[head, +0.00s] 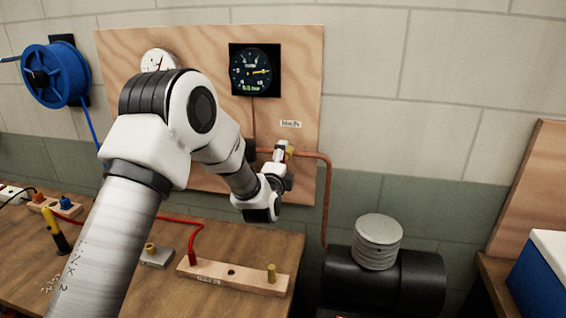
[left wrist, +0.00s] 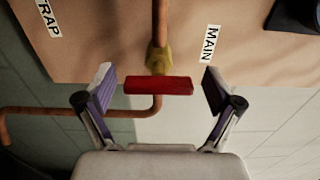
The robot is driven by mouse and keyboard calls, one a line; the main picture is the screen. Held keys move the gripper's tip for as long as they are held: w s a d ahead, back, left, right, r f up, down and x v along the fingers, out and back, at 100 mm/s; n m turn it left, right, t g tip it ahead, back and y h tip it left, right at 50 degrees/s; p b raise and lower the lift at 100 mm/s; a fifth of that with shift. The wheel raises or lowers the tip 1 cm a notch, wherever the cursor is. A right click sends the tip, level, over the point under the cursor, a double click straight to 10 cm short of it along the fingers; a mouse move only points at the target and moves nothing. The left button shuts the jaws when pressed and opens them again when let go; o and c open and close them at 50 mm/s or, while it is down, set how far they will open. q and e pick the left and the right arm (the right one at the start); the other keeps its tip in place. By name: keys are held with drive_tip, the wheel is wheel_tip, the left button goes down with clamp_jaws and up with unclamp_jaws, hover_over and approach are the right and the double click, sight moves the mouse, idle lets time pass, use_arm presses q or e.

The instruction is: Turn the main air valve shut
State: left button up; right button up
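The main air valve shows in the left wrist view as a brass body (left wrist: 158,58) on a copper pipe (left wrist: 160,22). Its red bar handle (left wrist: 158,86) lies crosswise to the pipe in that picture. My left gripper (left wrist: 156,90) is open, with one finger past each end of the handle and gaps at both ends. In the head view my left gripper (head: 283,152) is at the board's lower right, by the pipe, and a bit of brass (head: 291,150) shows beside it. The red handle is hidden there. My right gripper is not in view.
A label reading MAIN (left wrist: 211,45) is beside the valve. A black gauge (head: 255,70) and a white gauge (head: 158,60) hang on the plywood board (head: 302,75). Below are a wooden bench (head: 110,285), a peg strip (head: 232,276) and a black tank (head: 370,280).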

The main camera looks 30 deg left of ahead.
use_arm(q)
drive_tip(key=v, duration=1.2)
